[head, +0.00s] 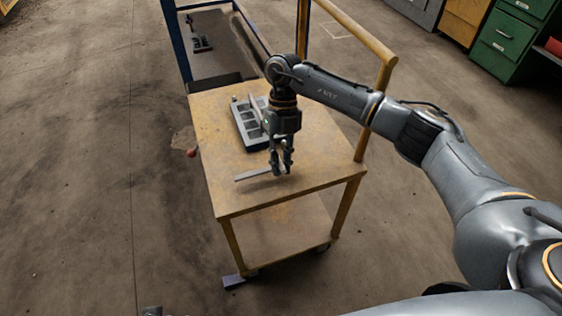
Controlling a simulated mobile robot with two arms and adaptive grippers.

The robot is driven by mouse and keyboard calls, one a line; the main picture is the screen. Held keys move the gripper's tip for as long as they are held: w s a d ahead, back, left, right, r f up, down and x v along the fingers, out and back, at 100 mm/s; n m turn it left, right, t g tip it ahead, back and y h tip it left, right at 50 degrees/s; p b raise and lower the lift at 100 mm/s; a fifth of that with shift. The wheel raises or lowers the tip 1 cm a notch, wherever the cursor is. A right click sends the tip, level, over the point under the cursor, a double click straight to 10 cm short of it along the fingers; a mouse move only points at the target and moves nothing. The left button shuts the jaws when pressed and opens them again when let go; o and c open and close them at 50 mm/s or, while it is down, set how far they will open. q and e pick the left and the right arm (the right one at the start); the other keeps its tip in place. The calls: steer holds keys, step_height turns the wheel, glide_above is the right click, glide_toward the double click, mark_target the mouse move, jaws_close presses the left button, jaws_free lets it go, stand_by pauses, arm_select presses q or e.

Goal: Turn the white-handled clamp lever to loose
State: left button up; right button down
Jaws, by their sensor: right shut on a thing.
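My right gripper (281,170) reaches down over the yellow-brown top of a cart (225,195). Its fingers are shut on the right end of a thin pale bar (252,176), which points left, low over the cart top. I cannot tell for sure whether this bar is the white handle of the clamp lever. A grey block with several square openings (240,113) lies behind the gripper, partly hidden by my wrist. A narrow pale strip (254,108) crosses its upper part. My left gripper is not in view.
A red knob (192,153) sticks out at the cart's left edge. Yellow rails (375,100) bound the cart's right side. A dark bench (225,45) stands behind, and green cabinets (505,40) at the far right. The floor to the left is clear.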

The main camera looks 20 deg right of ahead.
steer(key=shift+w+r, duration=0.1)
steer(key=shift+w, duration=0.05)
steer(key=c, duration=1.3)
jaws_free()
steer(key=v, duration=1.1)
steer(key=shift+w+r, duration=0.15)
steer(key=shift+r, duration=0.2)
